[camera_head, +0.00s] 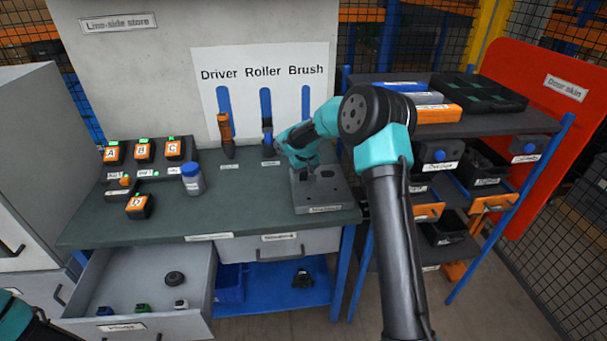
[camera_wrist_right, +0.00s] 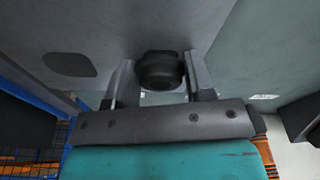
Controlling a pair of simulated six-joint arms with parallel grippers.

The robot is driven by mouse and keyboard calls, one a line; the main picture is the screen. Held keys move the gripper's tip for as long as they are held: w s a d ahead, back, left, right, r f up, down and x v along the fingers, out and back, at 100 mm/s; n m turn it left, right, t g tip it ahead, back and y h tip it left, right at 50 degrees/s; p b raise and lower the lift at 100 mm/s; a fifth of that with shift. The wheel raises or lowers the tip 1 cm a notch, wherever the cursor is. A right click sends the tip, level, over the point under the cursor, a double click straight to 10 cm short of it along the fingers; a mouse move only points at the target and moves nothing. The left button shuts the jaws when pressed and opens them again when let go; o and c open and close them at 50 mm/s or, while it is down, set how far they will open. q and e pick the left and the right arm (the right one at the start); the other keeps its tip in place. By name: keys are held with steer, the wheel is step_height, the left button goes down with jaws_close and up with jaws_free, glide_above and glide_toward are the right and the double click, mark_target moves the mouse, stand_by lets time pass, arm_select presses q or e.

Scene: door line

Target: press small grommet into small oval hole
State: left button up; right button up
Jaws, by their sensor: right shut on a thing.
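My right gripper (camera_wrist_right: 160,78) is shut on a small black round grommet (camera_wrist_right: 160,70), seen between its two fingers in the right wrist view. In the head view the hand is over the back left of a grey fixture block (camera_head: 335,197) on the bench, and the grommet is hidden there. The block's top surface fills the upper part of the wrist view. A dark oval hole (camera_wrist_right: 68,64) shows in it, left of the grommet. Whether the grommet touches the block or covers another hole, I cannot tell. Of my left arm only a piece shows at the lower left corner.
An open drawer (camera_head: 205,285) holds a larger black round part (camera_head: 175,279) and several small pieces. A blue-capped bottle (camera_head: 193,180) and orange-black boxes (camera_head: 142,150) stand on the bench's left. A shelf rack (camera_head: 470,125) stands right.

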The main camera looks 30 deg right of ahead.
steer(key=shift+g, duration=0.3)
steer(key=f, duration=0.4)
steer(key=shift+s, duration=0.4)
steer(key=o, duration=1)
steer(key=shift+o, duration=0.9)
steer(key=shift+s+a+r, duration=0.1)
steer(key=shift+s+r, duration=0.05)
steer(key=shift+r, duration=2.8)
steer(key=shift+s+r, duration=0.1)
steer(key=shift+r, duration=2.85)
